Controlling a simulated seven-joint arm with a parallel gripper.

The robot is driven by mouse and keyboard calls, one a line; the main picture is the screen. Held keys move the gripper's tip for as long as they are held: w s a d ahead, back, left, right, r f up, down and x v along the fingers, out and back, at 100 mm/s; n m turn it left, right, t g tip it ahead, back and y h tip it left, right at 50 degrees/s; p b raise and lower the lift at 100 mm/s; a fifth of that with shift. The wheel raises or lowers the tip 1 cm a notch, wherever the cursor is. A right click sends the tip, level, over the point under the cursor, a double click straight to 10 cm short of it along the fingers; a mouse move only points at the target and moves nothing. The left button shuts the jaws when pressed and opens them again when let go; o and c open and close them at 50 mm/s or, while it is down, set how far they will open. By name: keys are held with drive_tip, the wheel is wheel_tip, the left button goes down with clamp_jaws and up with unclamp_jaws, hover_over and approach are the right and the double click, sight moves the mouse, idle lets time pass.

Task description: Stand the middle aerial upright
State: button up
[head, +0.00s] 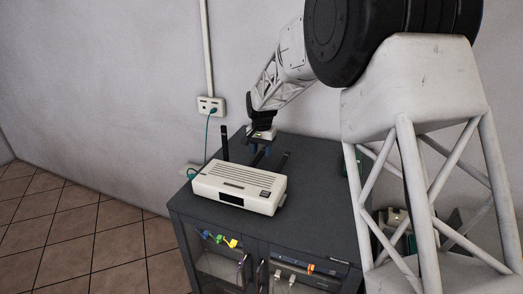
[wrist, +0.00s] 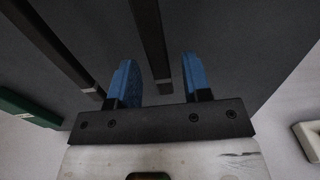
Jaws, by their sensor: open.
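The white router (head: 238,186) sits on top of the dark cabinet, with dark aerials along its back. The left aerial (head: 225,144) stands upright, and the right aerial (head: 282,163) leans over. In the wrist view, the middle aerial (wrist: 150,38) is a dark bar running between my blue fingertips, its light-banded end near the gripper. The right aerial also shows there (wrist: 52,45), outside the fingers. My gripper (head: 261,150) is open behind the router, low over the cabinet top; it also shows in the wrist view (wrist: 158,78). A gap shows between the middle aerial and each finger.
A teal cable (head: 207,140) runs from the wall socket (head: 211,105) to the router's left side. A green object (wrist: 30,108) and a pale object (wrist: 309,141) flank the gripper. The cabinet top (head: 315,210) is clear right of the router.

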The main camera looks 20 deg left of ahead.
sight(259, 156)
drive_tip(key=shift+c, duration=0.4)
clamp_jaws()
drive_tip(key=shift+r, duration=0.25)
drive_tip(key=shift+s+r+t, duration=0.25)
drive_tip(key=shift+r+t, duration=0.25)
drive_tip(key=shift+t, duration=0.15)
drive_tip(key=shift+s+r+t, duration=0.2)
drive_tip(key=shift+r+t, duration=0.3)
drive_tip(key=shift+t, duration=0.15)
drive_tip(key=shift+s+r+t, duration=0.45)
drive_tip(key=shift+r+t, duration=0.25)
drive_tip(key=shift+t, duration=0.2)
drive_tip(key=shift+s+r+t, duration=0.4)
drive_tip(key=shift+r+t, duration=0.25)
drive_tip(key=shift+t, duration=0.25)
drive_tip(key=shift+s+r+t, duration=0.9)
drive_tip(key=shift+s+t, duration=0.15)
drive_tip(key=shift+t, duration=0.45)
drive_tip(key=shift+s+r+t, duration=0.3)
drive_tip(key=shift+s+t, duration=0.25)
drive_tip(key=shift+t, duration=0.1)
drive_tip(key=shift+s+r+t, duration=0.25)
drive_tip(key=shift+s+t, duration=0.3)
drive_tip(key=shift+t, duration=0.1)
drive_tip(key=shift+s, duration=0.1)
